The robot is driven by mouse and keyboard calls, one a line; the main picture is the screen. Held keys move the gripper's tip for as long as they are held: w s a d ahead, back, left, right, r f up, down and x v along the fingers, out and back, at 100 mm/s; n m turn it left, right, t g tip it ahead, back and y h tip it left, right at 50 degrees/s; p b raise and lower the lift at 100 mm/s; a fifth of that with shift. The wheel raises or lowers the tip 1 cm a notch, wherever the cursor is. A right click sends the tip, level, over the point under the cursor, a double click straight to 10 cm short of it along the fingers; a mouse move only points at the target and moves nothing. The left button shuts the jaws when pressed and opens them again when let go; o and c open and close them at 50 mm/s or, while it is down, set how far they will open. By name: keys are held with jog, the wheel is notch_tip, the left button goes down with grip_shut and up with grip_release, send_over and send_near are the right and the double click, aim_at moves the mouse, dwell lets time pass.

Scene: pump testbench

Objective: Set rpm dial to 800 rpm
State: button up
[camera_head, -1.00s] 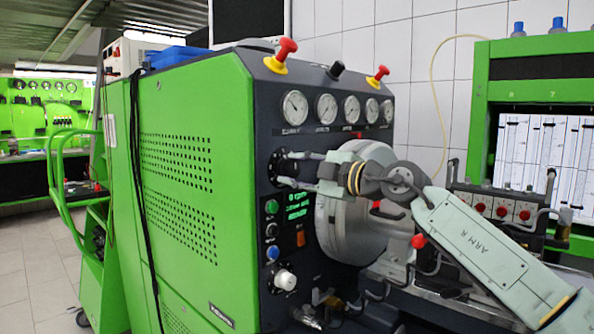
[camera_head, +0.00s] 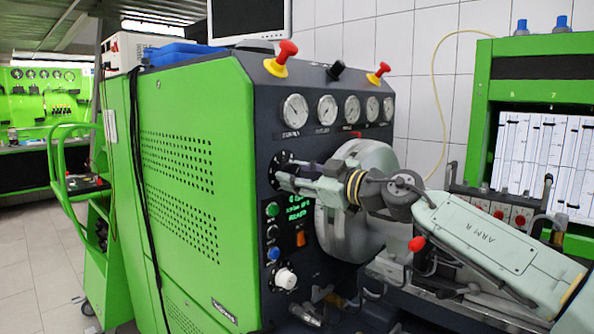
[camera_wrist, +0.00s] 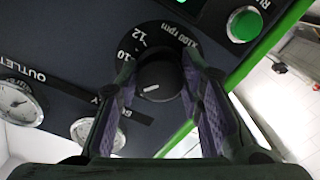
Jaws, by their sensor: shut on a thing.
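The rpm dial is a round black knob (camera_wrist: 158,80) with a short white line, on a black scale plate (camera_wrist: 172,37) marked "x100 rpm". The numbers 10 and 12 show; the rest of the scale is hidden by my fingers. The knob sits between the two fingers of my gripper (camera_wrist: 160,76), which is shut on it. In the head view my gripper (camera_head: 284,177) reaches the dark front panel (camera_head: 262,110) from the right, turned about its own axis. There it covers most of the dial. I cannot tell the exact reading.
Pressure gauges (camera_head: 295,111) line the panel above the gripper. A green button (camera_head: 272,209), a lit green display (camera_head: 298,206) and a white knob (camera_head: 286,278) lie below.

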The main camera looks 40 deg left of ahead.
jog(key=shift+w, duration=0.1)
dwell(0.3)
jog(key=o, duration=1.2)
jog(key=d, duration=0.8)
jog(key=s+d, duration=0.1)
jog(key=d, duration=0.3)
